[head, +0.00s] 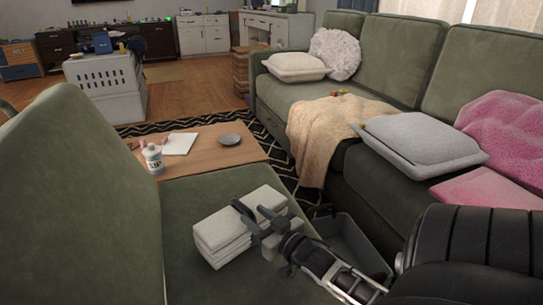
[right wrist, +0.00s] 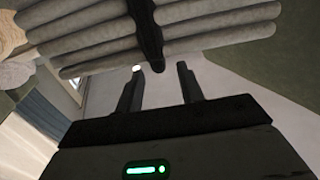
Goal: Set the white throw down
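The white throw (head: 228,238) is a folded, layered stack at the green seat in the foreground of the head view; whether it rests fully on the cushion is hard to tell. A dark strip (right wrist: 147,30) crosses its layers. My right gripper (head: 262,222) is at the throw's right side, with dark parts over its top. In the right wrist view the two fingers (right wrist: 159,72) stand apart, with a visible gap between them, and the throw (right wrist: 215,28) spans the top of the picture. My left gripper is not in view.
A wooden coffee table (head: 200,151) with a bottle (head: 153,158), paper and a dish stands beyond the seat. A grey open bin (head: 350,246) is right of the throw. The far sofa holds a beige blanket (head: 318,130), a grey pillow (head: 420,143) and a pink throw (head: 508,125).

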